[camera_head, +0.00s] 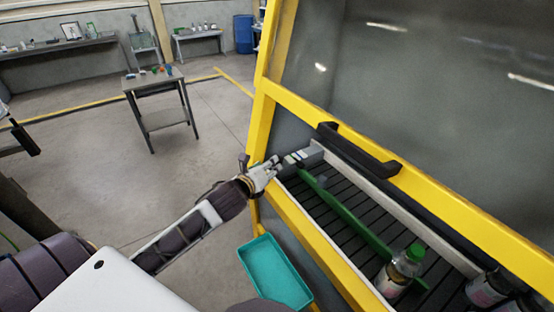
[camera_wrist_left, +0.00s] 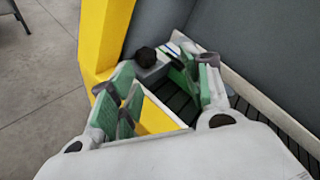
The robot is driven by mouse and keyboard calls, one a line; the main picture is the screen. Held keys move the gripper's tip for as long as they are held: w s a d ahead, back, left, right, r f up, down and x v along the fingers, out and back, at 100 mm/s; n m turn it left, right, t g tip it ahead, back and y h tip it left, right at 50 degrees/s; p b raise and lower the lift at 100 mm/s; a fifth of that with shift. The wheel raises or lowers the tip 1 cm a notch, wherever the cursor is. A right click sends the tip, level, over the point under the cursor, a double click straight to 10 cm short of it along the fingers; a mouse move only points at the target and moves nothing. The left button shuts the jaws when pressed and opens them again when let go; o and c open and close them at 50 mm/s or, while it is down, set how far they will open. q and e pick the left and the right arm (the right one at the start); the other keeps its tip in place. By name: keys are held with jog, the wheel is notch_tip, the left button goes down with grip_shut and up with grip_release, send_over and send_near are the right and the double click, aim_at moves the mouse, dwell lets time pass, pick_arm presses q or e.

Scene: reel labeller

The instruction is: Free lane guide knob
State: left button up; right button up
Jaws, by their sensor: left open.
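The green lane guide (camera_head: 345,212) runs lengthwise over the dark slatted conveyor (camera_head: 338,228). My left gripper (camera_head: 277,163) is at the machine's left edge, by the grey labelled block (camera_head: 301,157). Its green-padded fingers (camera_wrist_left: 158,95) are apart with nothing between them. The knob is not in its grip. My right gripper is not in view.
A green-capped bottle (camera_head: 401,270) stands on the conveyor's near part, with dark containers (camera_head: 487,289) to its right. A black handle (camera_head: 358,150) is on the raised yellow-framed cover (camera_head: 440,200). A teal tray (camera_head: 274,272) sits outside the machine, below my arm. Open floor lies left.

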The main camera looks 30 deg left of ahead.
pick_arm(q)
jog(key=shift+s+a+f+m+g+y, duration=0.1)
jog(key=shift+a+f+m+g, duration=0.1)
jog(key=shift+m, duration=0.85)
jog(key=shift+s+a+f+m+g+y, duration=0.1)
jog(key=shift+a+f+m, duration=0.1)
jog(key=shift+m, duration=0.8)
jog(key=shift+s+a+f+m+g+y, duration=0.1)
jog(key=shift+a+f+m, duration=0.1)
jog(key=shift+m, duration=0.85)
jog(key=shift+w, duration=0.15)
jog(key=shift+p+x, duration=1)
jog(key=shift+x, duration=5.8)
jog(key=c, duration=0.7)
jog(key=shift+c, duration=0.2)
